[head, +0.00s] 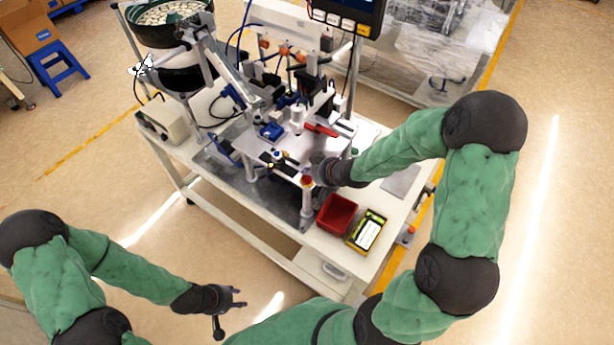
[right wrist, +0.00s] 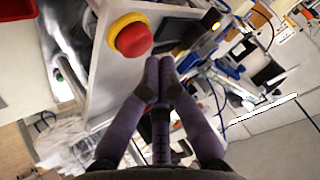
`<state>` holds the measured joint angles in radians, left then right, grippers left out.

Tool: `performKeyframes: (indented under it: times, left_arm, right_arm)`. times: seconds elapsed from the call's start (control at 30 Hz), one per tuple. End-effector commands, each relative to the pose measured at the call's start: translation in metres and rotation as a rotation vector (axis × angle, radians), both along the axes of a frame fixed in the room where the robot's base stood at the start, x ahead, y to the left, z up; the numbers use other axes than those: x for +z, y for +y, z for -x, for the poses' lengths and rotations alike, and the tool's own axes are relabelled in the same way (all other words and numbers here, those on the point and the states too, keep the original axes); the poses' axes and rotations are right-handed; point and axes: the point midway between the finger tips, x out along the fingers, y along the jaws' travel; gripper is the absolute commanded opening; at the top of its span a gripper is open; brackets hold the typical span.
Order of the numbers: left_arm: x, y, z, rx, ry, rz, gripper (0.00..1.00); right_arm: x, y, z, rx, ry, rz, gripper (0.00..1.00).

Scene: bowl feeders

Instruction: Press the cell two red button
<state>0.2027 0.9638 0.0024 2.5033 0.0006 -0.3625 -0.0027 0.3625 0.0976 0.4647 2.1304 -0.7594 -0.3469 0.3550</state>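A round red button (right wrist: 131,38) on a yellow ring shows in the right wrist view, up and left of my right fingertips. In the head view a red button (head: 307,181) sits on top of a grey post at the front of the machine table. My right gripper (right wrist: 163,65) is shut with its fingers together and nothing between them. In the head view it (head: 313,168) is close beside the button; I cannot tell whether it touches. My left gripper (head: 231,312) is open and empty, low over the floor in front of the table.
A red bin (head: 337,214) and a yellow-black device (head: 367,231) lie right of the post. Another red button (head: 410,230) is near the table's right edge. A bowl feeder (head: 168,18) and the machine stand behind. Open floor lies front left.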

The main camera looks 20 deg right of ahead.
Motion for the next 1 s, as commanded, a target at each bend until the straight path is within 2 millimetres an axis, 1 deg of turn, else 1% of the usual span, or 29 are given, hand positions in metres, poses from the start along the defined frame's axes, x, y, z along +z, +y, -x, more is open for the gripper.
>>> performKeyframes:
  times: [0.6,1.0]
  left_arm:
    - [0.049,0.0,0.0,0.0,0.0,0.0,0.4]
    - [0.05,0.0,0.0,0.0,0.0,0.0,0.4]
  right_arm:
    - [0.05,0.0,0.0,0.0,0.0,0.0,0.0]
    - [0.051,0.0,0.0,0.0,0.0,0.0,0.0]
